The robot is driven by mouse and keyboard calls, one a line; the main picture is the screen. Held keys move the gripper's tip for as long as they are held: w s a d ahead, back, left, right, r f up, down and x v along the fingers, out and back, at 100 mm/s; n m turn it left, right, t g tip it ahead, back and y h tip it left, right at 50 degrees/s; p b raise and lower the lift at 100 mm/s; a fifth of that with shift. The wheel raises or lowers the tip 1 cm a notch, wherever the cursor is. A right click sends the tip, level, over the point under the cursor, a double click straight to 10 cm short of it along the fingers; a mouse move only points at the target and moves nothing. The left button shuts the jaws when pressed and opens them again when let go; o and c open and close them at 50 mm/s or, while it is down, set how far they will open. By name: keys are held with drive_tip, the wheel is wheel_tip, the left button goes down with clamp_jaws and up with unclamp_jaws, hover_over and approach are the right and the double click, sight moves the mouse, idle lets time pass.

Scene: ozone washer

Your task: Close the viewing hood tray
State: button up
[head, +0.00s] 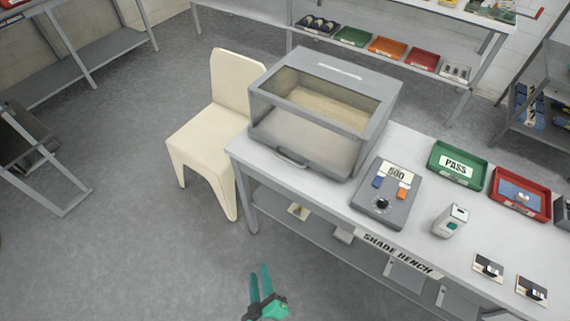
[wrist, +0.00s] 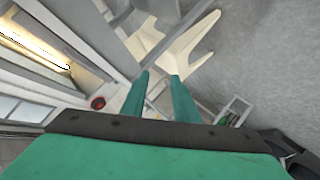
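The viewing hood (head: 378,84) is a grey box with a window in its upper part, standing at the left end of the bench. Its tray shows low on the front, with a grey bar handle (head: 291,158) near the bench's edge. I cannot tell how far out the tray is. My gripper (head: 260,270) has teal fingers and is in front of the bench, below the handle in the picture and apart from it. In the wrist view the fingers (wrist: 159,75) stand apart with nothing between them. I cannot identify the hood in the wrist view.
The shade bench (head: 405,146) carries a grey control box (head: 386,211), a small white device (head: 450,220), a green PASS tray (head: 457,147) and a red tray (head: 537,213). A cream chair (head: 228,84) stands left of the hood. The floor in front is clear.

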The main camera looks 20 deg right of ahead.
drive_tip(key=w+d+n+h, duration=0.2)
drive_tip(key=w+d+h, duration=0.1)
drive_tip(key=w, duration=0.6)
drive_tip(key=g+h, duration=0.4)
drive_tip(key=h, duration=0.4)
approach(286, 170)
wheel_tip(286, 170, up, 4)
drive_tip(key=shift+m+t, duration=0.3)
drive_tip(key=shift+m, duration=0.1)
drive_tip(key=x, duration=1)
drive_tip(key=shift+s+f, duration=0.15)
drive_tip(key=shift+f, duration=0.1)
drive_tip(key=shift+s+d, duration=0.15)
clamp_jaws()
